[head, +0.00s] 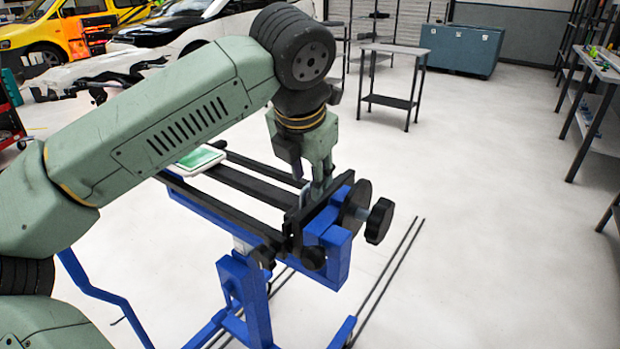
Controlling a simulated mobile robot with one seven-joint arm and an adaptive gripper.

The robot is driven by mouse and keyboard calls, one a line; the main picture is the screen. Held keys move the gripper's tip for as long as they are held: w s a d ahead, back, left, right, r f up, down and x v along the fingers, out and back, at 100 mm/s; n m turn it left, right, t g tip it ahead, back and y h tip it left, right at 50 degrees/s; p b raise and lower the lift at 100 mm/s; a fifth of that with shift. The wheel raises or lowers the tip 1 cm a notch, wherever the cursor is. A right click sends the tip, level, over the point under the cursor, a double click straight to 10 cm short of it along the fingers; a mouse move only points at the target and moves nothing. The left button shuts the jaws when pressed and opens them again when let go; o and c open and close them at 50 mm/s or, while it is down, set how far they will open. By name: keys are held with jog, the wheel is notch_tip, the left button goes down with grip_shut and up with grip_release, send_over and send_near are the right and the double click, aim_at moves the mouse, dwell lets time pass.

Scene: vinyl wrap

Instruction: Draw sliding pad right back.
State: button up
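The blue stand (240,285) carries dark parallel rails (245,180) in the head view. A black upright plate (293,222), which looks like the sliding pad, stands across the right end of the rails. My gripper (317,192) points down at this end, with its fingertips at the plate's upper edge. The fingers look close together, but I cannot tell whether they grip the plate or only touch it. My gripper partly hides the plate and the rails behind it.
Black round knobs (379,221) stick out right of the stand. A green and white flat item (199,159) lies at the rails' far left end. A small table (393,50) and a blue-grey chest (465,50) stand behind. The floor (480,230) at right is clear.

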jog(key=d+v, duration=0.1)
jog(key=v, duration=0.9)
jog(key=shift+a+r, duration=0.25)
jog(key=shift+a, duration=0.25)
jog(key=shift+s, duration=0.1)
